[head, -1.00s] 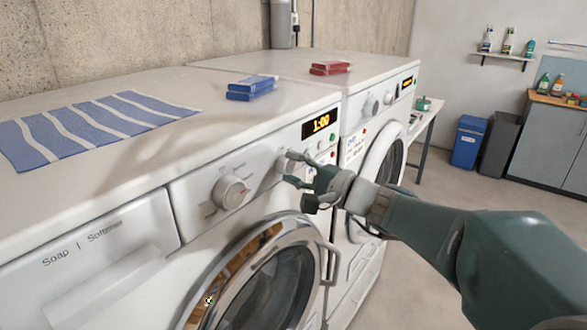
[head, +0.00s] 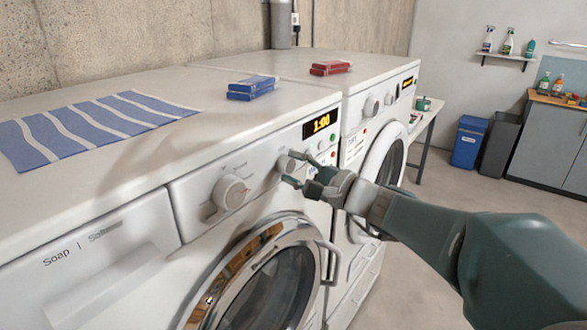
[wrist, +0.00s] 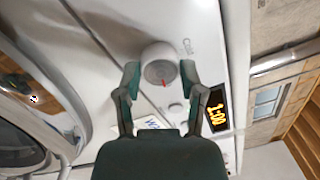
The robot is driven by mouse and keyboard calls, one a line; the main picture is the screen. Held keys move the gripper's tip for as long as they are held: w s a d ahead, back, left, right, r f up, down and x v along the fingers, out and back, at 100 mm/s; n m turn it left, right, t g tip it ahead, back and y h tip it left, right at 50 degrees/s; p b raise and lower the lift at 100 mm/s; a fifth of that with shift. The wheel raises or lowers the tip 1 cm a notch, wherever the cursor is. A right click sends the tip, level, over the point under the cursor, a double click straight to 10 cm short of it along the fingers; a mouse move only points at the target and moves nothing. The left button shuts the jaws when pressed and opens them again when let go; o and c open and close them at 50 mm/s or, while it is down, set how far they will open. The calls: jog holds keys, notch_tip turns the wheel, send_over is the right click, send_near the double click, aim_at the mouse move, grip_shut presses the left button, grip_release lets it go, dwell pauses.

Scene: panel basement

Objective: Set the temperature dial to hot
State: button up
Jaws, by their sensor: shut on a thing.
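The washer's small white temperature dial (head: 286,164) sits on the front panel, left of the lit 1:00 display (head: 317,125). In the wrist view the round dial (wrist: 159,62) lies between my two fingertips, with a red mark low on its face. A partly legible label beginning "Col" (wrist: 187,45) is beside it. My gripper (head: 293,171) reaches in from the right and is shut on the dial. The fingers also show in the wrist view (wrist: 160,75), one on each side of it. A larger knob (head: 231,191) is to the left.
The round washer door (head: 275,280) and its handle are below the panel. Blue boxes (head: 252,88) and a striped cloth (head: 90,125) lie on top. A second machine (head: 372,130) stands beyond. The floor at right is open.

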jog(key=o, duration=1.2)
jog(key=shift+w+d+f, duration=0.1)
jog(key=shift+w+f, duration=0.05)
jog(key=shift+f, duration=0.2)
jog(key=shift+c, duration=0.2)
jog(key=shift+r, duration=0.15)
jog(key=shift+s+d, duration=0.2)
jog(key=shift+d, duration=0.05)
jog(key=v, duration=1.1)
jog(key=shift+s+d, duration=0.1)
jog(key=shift+s, duration=0.05)
